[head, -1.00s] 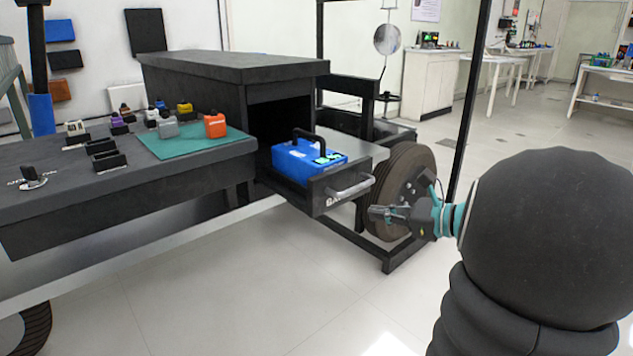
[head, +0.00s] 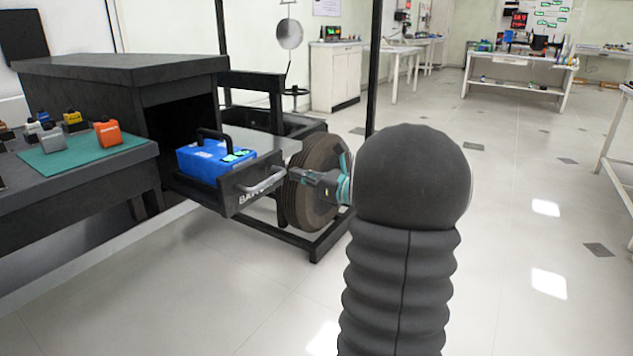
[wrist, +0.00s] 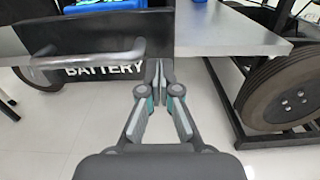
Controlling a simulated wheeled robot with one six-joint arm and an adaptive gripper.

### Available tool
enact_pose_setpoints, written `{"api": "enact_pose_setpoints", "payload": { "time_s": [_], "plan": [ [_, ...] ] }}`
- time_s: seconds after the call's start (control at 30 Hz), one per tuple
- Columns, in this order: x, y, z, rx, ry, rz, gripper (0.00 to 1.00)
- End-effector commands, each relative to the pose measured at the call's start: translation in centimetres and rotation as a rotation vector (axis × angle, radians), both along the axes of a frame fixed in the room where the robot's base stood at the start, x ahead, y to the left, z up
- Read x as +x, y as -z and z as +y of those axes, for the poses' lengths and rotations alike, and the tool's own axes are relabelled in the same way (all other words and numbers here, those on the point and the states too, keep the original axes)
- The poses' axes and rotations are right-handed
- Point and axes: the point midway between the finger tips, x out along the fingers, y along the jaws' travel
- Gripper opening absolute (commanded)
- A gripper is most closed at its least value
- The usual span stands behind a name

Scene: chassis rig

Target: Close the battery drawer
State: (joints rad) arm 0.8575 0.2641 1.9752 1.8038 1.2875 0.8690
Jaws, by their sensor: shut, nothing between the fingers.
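The battery drawer (head: 236,200) stands pulled out of the dark cabinet (head: 130,75). A blue battery (head: 205,160) with a black handle sits inside it. In the wrist view, the drawer's dark front (wrist: 105,30) carries the white word BATTERY and a grey bar handle (wrist: 95,56). My gripper (head: 266,173) is shut and empty, pointing at the right part of the drawer front. In the wrist view, my fingertips (wrist: 159,68) are together just right of the handle, over the front's lower right corner. I cannot tell whether they touch it.
A large wheel (head: 315,190) and a black frame (head: 318,252) stand just right of the drawer. A bench with a green mat (head: 85,152) and small coloured containers is at the left. The floor in front is clear. White tables stand far back.

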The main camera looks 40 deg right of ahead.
Motion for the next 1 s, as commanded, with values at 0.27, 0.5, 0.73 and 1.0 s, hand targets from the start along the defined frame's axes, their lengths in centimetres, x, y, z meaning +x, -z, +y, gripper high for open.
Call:
{"api": "enact_pose_setpoints", "payload": {
  "time_s": [0.27,0.5,0.73,1.0],
  "plan": [
    [3.0,0.0,1.1,0.001,-0.001,0.000,0.00],
    [3.4,0.0,1.2,0.000,0.001,0.001,0.00],
    [3.4,0.0,1.2,0.000,0.001,0.001,0.00],
    [4.6,0.0,0.5,0.000,0.021,0.001,0.00]
  ]
}}
